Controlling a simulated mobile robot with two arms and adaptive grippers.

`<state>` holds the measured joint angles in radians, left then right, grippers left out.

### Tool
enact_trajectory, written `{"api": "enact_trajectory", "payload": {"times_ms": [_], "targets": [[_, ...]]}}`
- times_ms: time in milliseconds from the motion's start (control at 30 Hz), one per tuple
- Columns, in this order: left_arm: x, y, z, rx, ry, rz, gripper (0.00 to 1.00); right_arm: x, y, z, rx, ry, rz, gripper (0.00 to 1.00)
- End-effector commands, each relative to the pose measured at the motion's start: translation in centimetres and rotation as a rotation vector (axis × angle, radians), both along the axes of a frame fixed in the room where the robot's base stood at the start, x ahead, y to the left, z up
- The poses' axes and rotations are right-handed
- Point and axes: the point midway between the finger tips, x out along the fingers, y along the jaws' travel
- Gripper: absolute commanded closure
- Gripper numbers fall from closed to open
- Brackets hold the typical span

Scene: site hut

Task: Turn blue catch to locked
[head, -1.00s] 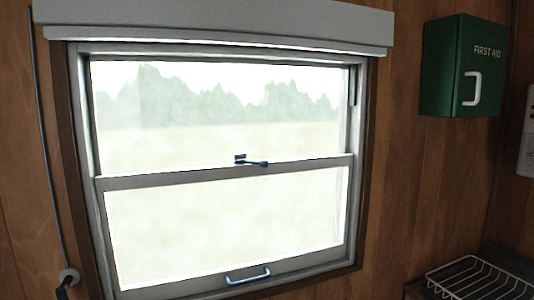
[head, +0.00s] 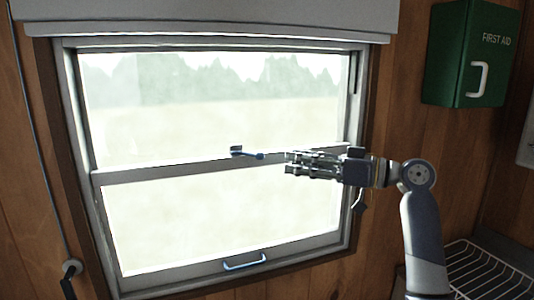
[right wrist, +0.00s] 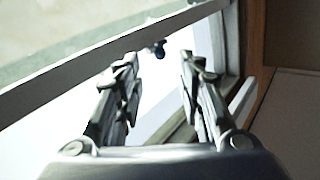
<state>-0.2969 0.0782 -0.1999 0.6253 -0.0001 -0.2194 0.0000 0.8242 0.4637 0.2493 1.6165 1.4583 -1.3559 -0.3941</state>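The blue catch (head: 250,154) sits on the middle rail of the sash window (head: 215,168), its lever pointing right with a rounded knob at the end. A small dark blue piece lies at its left end. My right gripper (head: 288,162) is just right of the knob, apart from it, with its fingers pointing left. In the right wrist view, my right gripper (right wrist: 158,66) is open and empty, and the catch's knob (right wrist: 158,49) shows beyond and between the fingertips. The rest of the catch is hidden there behind the rail. My left gripper is not in view.
A blue handle (head: 245,262) is on the window's bottom rail. A roller blind box (head: 210,20) spans the top. A green first aid box (head: 470,55) hangs at the upper right. A wire rack (head: 485,270) is at the lower right. A cord hangs at the left.

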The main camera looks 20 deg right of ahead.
Motion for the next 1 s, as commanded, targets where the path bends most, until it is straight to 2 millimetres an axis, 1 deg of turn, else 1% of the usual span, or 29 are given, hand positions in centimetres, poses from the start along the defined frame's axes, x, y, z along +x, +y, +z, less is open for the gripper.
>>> {"api": "enact_trajectory", "payload": {"times_ms": [33,100,300,400,567,833,867,900,1000], "targets": [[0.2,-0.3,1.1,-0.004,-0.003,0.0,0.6,0.7,0.9,0.5,0.004,0.003,0.003,0.65],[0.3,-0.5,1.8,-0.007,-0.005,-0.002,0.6,1.6,1.9,0.6,0.005,0.003,0.004,0.65],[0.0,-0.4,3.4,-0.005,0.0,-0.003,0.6,4.0,4.6,0.4,0.003,0.004,0.001,0.65],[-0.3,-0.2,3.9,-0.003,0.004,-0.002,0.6,4.8,5.4,0.3,0.003,0.004,-0.001,0.65],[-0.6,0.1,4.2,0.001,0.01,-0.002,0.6,5.5,6.2,0.0,0.001,0.003,-0.002,0.65],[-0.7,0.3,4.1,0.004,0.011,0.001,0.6,5.6,6.2,-0.1,0.001,0.002,-0.003,0.65],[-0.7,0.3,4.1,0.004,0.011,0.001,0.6,5.6,6.2,-0.1,0.001,0.002,-0.003,0.69],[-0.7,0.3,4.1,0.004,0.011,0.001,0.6,5.6,6.2,-0.1,0.001,0.002,-0.003,0.78],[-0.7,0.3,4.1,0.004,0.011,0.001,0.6,5.6,6.2,-0.1,0.001,0.002,-0.003,1.0]]}}
